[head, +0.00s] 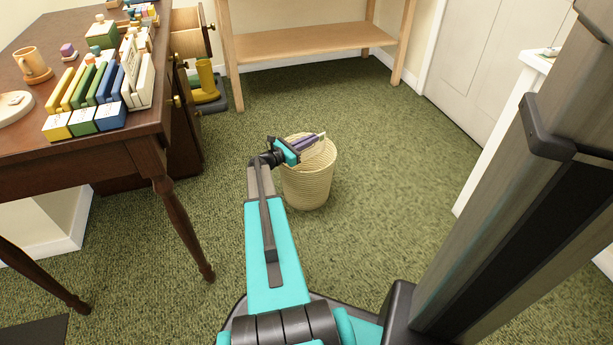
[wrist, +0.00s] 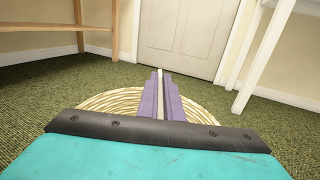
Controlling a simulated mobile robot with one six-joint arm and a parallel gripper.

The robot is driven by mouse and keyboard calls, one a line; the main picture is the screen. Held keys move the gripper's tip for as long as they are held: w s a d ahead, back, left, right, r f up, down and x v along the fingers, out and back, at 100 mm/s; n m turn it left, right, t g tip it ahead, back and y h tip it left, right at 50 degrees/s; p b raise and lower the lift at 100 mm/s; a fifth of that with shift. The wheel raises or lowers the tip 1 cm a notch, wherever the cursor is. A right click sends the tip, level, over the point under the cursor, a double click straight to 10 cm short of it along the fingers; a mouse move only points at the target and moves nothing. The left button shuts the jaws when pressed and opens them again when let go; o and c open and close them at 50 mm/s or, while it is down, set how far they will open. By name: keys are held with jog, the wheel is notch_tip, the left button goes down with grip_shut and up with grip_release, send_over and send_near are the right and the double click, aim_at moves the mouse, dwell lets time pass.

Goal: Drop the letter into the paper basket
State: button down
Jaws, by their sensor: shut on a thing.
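The letter (wrist: 160,92) shows in the wrist view as a thin pale edge between the two purple fingers of my gripper (wrist: 160,84). In the head view my gripper (head: 310,142) is over the mouth of the paper basket, shut on the letter. The letter is mostly hidden by the fingers there. The paper basket (head: 307,186) is a round, cream woven bin standing upright on the carpet. Its coiled weave also shows below the fingers in the wrist view (wrist: 100,102). The inside of the basket is largely hidden by my gripper.
A dark wooden desk (head: 150,118) with books, small boxes and a mug stands at the left, its drawer open. A wooden shelf (head: 300,43) stands behind. A white table (head: 495,130) is at the right. Green carpet (head: 385,160) is clear around the basket.

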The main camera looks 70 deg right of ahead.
dwell(0.3)
jog(key=c, duration=1.8)
grip_release()
jog(key=shift+c, duration=0.2)
jog(key=shift+a, duration=0.1)
jog(key=p+v, duration=0.4)
jog(key=v, duration=0.9)
jog(key=shift+w+a+p, duration=0.25)
jog(key=shift+p, duration=0.05)
